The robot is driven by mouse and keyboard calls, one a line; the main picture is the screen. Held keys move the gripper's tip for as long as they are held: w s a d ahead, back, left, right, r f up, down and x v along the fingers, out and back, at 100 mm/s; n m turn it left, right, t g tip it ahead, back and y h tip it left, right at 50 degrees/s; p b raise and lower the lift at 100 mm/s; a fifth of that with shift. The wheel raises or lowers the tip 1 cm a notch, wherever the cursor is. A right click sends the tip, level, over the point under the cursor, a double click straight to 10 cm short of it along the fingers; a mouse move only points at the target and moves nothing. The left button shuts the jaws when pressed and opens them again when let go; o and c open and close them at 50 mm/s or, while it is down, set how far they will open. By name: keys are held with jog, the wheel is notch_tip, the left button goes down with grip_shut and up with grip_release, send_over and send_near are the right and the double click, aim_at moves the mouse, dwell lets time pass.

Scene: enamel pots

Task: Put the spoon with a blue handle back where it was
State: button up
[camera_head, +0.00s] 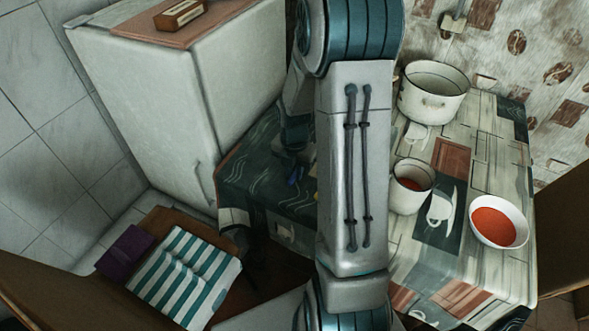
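A small blue piece (296,175), which looks like the spoon's blue handle, shows low at the left part of the table, just left of my arm. The rest of the spoon is hidden or too dark to make out. My gripper (292,150) seems to be the dark shape just above the blue piece, mostly hidden behind my arm. I cannot tell whether its fingers are open or shut, or whether they touch the spoon. A small white pot (408,203) with red contents and a white bowl (479,234) with red contents stand on the table right of my arm.
A large white pot (425,105) stands at the back of the patterned table (460,262). A white cabinet (155,85) stands left of it, with a board and a small box on top. A striped towel (187,277) and purple cloth (126,251) lie at lower left.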

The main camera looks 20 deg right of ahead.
jog(key=shift+o, duration=1)
notch_tip(320, 180, up, 12)
jog(key=p, duration=0.1)
jog(key=s+a+r+m+t, duration=0.1)
jog(key=s+a+r+m, duration=0.3)
jog(key=s+m, duration=0.4)
jog(key=s+a+r+m+t, duration=0.1)
jog(key=s+a+r+m, duration=0.3)
jog(key=m, duration=1.3)
jog(key=s+a, duration=0.2)
jog(key=s, duration=0.2)
jog(key=shift+a+r+m+t, duration=0.2)
jog(key=shift+m+t, duration=0.1)
jog(key=shift+m, duration=0.1)
jog(key=shift+d, duration=0.1)
